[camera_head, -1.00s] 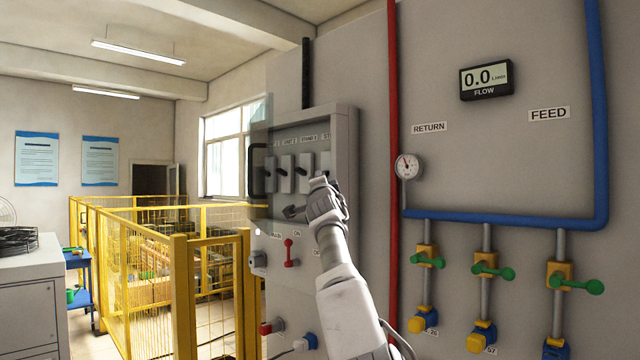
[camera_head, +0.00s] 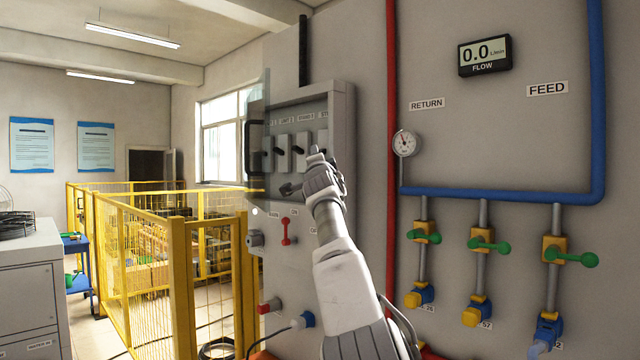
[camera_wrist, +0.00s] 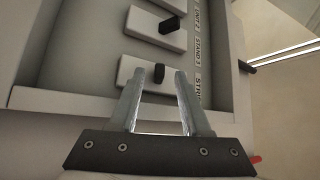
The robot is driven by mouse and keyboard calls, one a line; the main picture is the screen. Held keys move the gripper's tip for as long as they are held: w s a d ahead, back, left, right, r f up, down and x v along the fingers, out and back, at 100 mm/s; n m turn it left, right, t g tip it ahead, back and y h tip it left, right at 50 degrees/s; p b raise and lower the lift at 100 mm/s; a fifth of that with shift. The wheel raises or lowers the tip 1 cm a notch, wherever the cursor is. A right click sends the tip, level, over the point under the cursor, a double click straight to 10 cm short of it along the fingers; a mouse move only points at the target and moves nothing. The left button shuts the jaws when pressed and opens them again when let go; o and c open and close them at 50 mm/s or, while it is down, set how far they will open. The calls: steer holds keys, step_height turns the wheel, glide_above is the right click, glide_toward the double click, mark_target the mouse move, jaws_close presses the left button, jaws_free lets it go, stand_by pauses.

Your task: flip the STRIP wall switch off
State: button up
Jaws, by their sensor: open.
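The grey switch box (camera_head: 343,108) is on the wall in the head view, with its clear cover swung open to the left. It holds a row of white switches with black toggles. The STRIP switch is at the right end of the row and mostly hidden behind my gripper (camera_head: 317,158). In the wrist view the STRIP switch (camera_wrist: 135,71) and its black toggle (camera_wrist: 159,74) show just beyond my gripper (camera_wrist: 160,76). The fingers are apart and empty, with the toggle between their tips in the picture. Contact cannot be told.
The neighbouring STAND 3 switch (camera_wrist: 148,28) is close beside. Below the box is a red lever (camera_head: 286,231). A red pipe (camera_head: 392,150) and a gauge (camera_head: 406,144) are to the right. A yellow fence (camera_head: 180,270) stands to the left.

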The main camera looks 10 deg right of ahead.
steer(key=b+v, duration=1.4)
steer(key=v, duration=0.2)
steer(key=shift+f, duration=0.15)
steer(key=s+d+f+n+g, duration=0.1)
steer(key=s+d+f+g, duration=0.3)
steer(key=f, duration=0.5)
steer(key=s+d+f+n+g, duration=0.25)
steer(key=s+d+f, duration=0.25)
steer(key=d+f, duration=0.3)
steer(key=s+a+f+n+g+y, duration=0.1)
steer(key=s+a+f+n+g, duration=0.25)
steer(key=s+f, duration=0.75)
steer(key=s+a+f+n+g, duration=0.3)
steer(key=s+f+n, duration=0.1)
steer(key=s+f, duration=0.7)
steer(key=s+a+f+n+g+y, duration=0.1)
steer(key=s+a+f+n+g, duration=0.25)
steer(key=s+f, duration=0.7)
step_height(320, 180, up, 18)
steer(key=p, duration=1.7)
steer(key=shift+f+n+t+p, duration=0.2)
steer(key=shift+n+t+p, duration=0.15)
steer(key=shift+n, duration=0.1)
